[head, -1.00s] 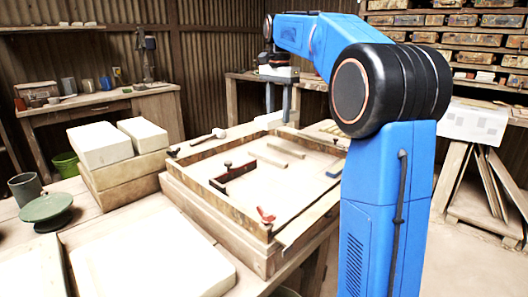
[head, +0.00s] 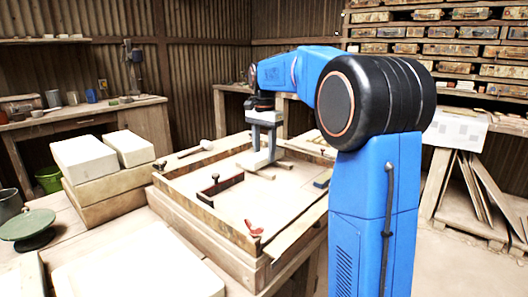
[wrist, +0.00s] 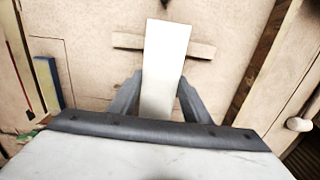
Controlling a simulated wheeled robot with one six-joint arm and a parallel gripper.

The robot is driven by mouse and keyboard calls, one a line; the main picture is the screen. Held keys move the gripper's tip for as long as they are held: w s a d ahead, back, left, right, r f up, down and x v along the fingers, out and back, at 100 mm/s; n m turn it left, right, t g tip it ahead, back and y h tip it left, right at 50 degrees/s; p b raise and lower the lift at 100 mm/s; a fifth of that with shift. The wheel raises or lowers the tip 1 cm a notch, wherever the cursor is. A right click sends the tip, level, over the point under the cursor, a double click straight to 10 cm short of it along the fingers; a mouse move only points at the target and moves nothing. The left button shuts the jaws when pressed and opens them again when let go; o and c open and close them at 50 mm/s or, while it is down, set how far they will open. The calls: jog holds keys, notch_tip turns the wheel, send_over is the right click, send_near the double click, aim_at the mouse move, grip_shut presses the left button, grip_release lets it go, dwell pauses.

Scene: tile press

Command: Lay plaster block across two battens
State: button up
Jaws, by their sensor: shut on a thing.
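My gripper (head: 263,152) is shut on the white plaster block (wrist: 165,65), inside the framed board (head: 190,205). In the wrist view the block stands out between the two grey fingers (wrist: 158,100). A wooden batten (wrist: 201,49) shows on both sides of the block's far part, with the block crossing over it. In the head view two battens show by the fingers: a near one (head: 258,174) and a far one (head: 286,164), each partly hidden. I cannot tell whether the block touches them.
A blue piece (wrist: 48,82) lies to the left in the wrist view. A mallet (head: 205,145) rests at the frame's back edge. White blocks (head: 85,158) are stacked to the left.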

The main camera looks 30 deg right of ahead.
aim_at(264, 154)
jog(key=shift+f, duration=0.25)
jog(key=o, duration=1.4)
notch_tip(264, 154, up, 13)
jog(key=shift+f, duration=0.2)
